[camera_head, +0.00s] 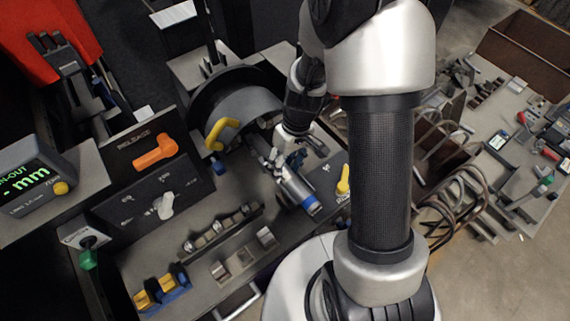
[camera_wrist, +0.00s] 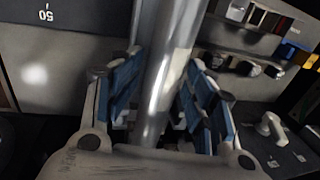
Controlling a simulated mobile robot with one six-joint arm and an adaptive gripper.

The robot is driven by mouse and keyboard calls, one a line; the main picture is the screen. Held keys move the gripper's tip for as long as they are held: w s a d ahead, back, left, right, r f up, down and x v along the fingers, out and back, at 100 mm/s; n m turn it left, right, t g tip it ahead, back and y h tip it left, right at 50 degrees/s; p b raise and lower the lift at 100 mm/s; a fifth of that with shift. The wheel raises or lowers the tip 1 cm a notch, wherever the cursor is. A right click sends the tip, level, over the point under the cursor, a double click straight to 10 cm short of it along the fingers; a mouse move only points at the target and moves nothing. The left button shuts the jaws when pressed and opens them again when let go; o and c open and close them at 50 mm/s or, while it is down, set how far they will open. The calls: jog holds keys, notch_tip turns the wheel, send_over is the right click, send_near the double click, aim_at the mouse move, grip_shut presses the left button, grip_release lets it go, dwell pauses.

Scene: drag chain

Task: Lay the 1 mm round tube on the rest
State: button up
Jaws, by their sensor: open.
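A shiny silver round tube (camera_wrist: 166,70) runs lengthwise between the fingers of my gripper (camera_wrist: 158,82) in the wrist view. The blue-padded fingers stand on both sides of it, spread open. A silver cylinder with a blue band (camera_head: 297,190) lies slanted just below my gripper (camera_head: 283,158) in the head view; I cannot tell whether it is the same tube. A pair of grey notched blocks (camera_head: 244,256) stands on the bench front and looks like a rest. Nothing lies across them. The tube's size cannot be read.
A dark rack with round metal pieces (camera_head: 222,228) stands behind the blocks. A panel with an orange lever (camera_head: 155,151) and white knob (camera_head: 165,206) is at left, beside a digital display (camera_head: 30,177). Yellow-and-blue pieces (camera_head: 161,289) sit at the front left.

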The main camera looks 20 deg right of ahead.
dwell(0.3)
notch_tip(320, 180, up, 12)
jog(key=d, duration=0.2)
jog(key=shift+w+d, duration=0.2)
jog(key=shift+w, duration=0.2)
dwell(0.4)
jog(key=s+a+r+m+t+h, duration=0.2)
jog(key=s+r+t, duration=0.3)
jog(key=s+r, duration=0.9)
jog(key=shift+s+a+m, duration=0.3)
jog(key=shift+s+m, duration=0.5)
jog(key=shift+s, duration=0.1)
